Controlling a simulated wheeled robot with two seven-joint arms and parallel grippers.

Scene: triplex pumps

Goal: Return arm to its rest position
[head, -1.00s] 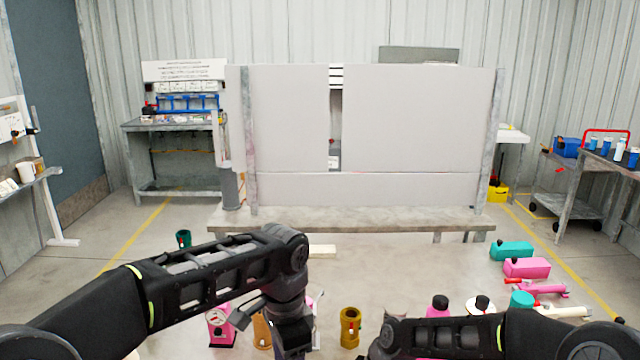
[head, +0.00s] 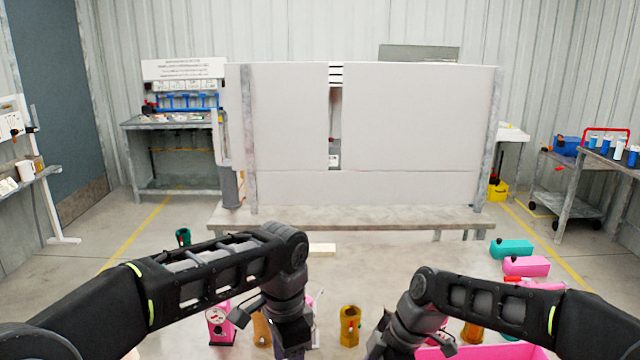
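My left arm comes in from the left and bends down at the elbow. Its gripper (head: 291,345) points down at the bottom of the view, and its fingertips are not clear. My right arm comes in from the right and bends down at a raised elbow. Its gripper (head: 388,345) hangs at the bottom edge, partly hidden by its own wrist. I cannot tell whether either gripper is open or shut. I see nothing clearly held in either one.
Around the arms are a pink part with a gauge (head: 219,322), a brass cylinder (head: 349,326), a pink tray-like piece (head: 490,352), a teal block (head: 511,250) and a pink block (head: 526,266). A bench with a tall grey panel (head: 418,120) stands ahead.

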